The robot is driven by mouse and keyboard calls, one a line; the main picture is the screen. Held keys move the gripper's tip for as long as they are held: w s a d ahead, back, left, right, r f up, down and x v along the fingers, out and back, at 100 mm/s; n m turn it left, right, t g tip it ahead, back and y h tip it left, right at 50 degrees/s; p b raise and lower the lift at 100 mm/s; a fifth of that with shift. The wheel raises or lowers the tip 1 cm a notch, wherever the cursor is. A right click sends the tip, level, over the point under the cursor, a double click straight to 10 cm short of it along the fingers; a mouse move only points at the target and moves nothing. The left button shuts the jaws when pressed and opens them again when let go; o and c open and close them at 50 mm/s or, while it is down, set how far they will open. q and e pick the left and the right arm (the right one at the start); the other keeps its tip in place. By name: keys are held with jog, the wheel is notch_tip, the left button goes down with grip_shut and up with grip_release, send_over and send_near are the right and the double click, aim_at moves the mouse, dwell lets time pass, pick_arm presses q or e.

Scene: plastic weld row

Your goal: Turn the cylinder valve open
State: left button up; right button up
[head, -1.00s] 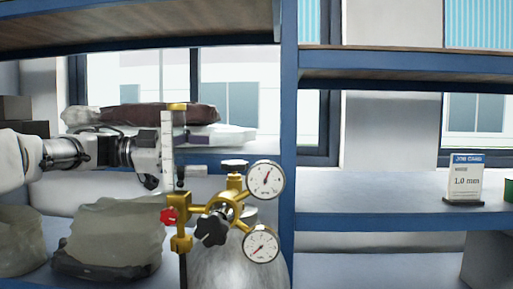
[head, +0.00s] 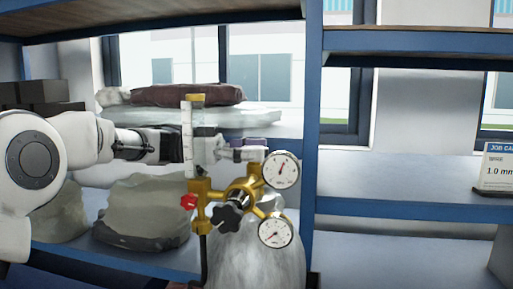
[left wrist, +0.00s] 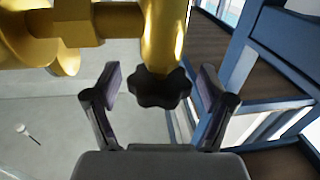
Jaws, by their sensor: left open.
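The grey cylinder (head: 258,262) stands in front of the shelf. A brass regulator (head: 240,190) is on its top, with two round gauges (head: 281,169), a black star knob (head: 228,217), a small red knob (head: 189,202) and an upright clear flow tube (head: 187,130). My left gripper (head: 252,152) reaches in behind the tube, level with the regulator's top, and hides the upper black knob in the head view. In the left wrist view my gripper (left wrist: 160,82) is open, with its fingers on both sides of a lobed black valve knob (left wrist: 160,90); a gap shows at each side.
The flow tube stands in front of my left wrist. Bags (head: 142,210) lie on the lower shelf and more bags (head: 185,96) on the shelf above. A blue shelf post (head: 313,150) is to the right. A job card (head: 497,166) stands on the right shelf.

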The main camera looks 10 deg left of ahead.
pick_arm(q)
jog(key=shift+a, duration=0.2)
jog(key=c, duration=1.2)
jog(key=shift+o, duration=0.2)
jog(key=shift+s+n+t+b, duration=0.15)
jog(key=shift+n+t+b, duration=0.5)
jog(key=shift+t, duration=0.45)
jog(key=n+t+y, duration=0.1)
jog(key=n+t, duration=0.1)
jog(key=shift+r+t, duration=0.1)
jog(key=shift+t, duration=0.2)
